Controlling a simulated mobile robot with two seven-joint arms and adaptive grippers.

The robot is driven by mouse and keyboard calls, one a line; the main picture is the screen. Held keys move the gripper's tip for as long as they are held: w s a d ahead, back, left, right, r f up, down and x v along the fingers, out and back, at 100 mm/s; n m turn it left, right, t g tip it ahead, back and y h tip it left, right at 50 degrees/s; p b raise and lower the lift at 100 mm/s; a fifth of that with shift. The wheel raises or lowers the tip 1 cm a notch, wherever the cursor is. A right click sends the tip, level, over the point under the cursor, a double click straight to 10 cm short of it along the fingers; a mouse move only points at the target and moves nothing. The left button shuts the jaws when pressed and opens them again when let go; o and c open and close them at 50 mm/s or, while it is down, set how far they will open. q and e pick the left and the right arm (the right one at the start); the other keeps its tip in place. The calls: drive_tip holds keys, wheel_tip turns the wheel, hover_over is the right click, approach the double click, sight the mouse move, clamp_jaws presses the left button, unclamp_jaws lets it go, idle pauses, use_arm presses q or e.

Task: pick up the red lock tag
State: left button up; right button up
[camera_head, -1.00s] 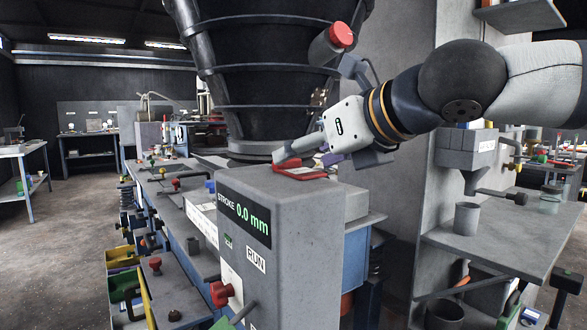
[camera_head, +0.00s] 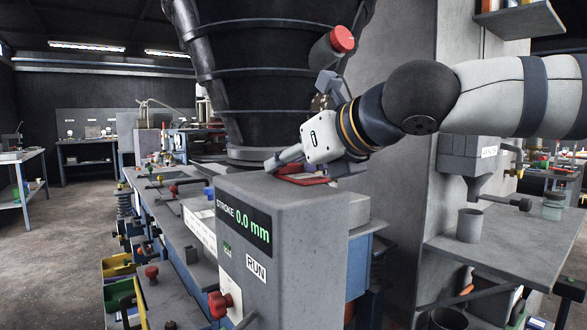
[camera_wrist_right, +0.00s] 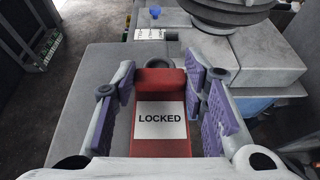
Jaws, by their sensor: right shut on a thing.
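The red lock tag (camera_wrist_right: 160,120) carries a white label reading LOCKED. In the right wrist view it lies between the purple pads of my right gripper (camera_wrist_right: 160,97), which is shut on it. In the head view the red tag (camera_head: 306,178) shows only in part beneath my right gripper (camera_head: 301,170), at the top of the grey stroke display cabinet (camera_head: 290,198). I cannot tell whether the tag still touches the cabinet top. My left gripper is not in view.
A black ribbed hopper (camera_head: 262,75) stands just behind the gripper. A red round knob (camera_head: 342,39) is above it. The cabinet front has a red knob (camera_head: 219,304) and a RUN label. A grey shelf with a cup (camera_head: 469,225) is at the right.

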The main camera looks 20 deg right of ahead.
sight(303, 176)
drive_tip(key=r, duration=0.2)
drive_tip(key=s+r, duration=0.1)
drive_tip(key=r, duration=0.1)
drive_tip(key=s+d+r+p, duration=0.1)
drive_tip(key=r, duration=0.1)
drive_tip(key=shift+s+r, duration=0.2)
drive_tip(key=shift+r, duration=0.1)
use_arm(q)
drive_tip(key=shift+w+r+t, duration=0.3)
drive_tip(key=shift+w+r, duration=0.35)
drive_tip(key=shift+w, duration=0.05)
use_arm(e)
drive_tip(key=r+v, duration=0.1)
drive_tip(key=v, duration=1.2)
drive_tip(key=shift+w+d+r, duration=0.2)
drive_tip(key=shift+w+d, duration=0.15)
drive_tip(key=shift+w, duration=0.1)
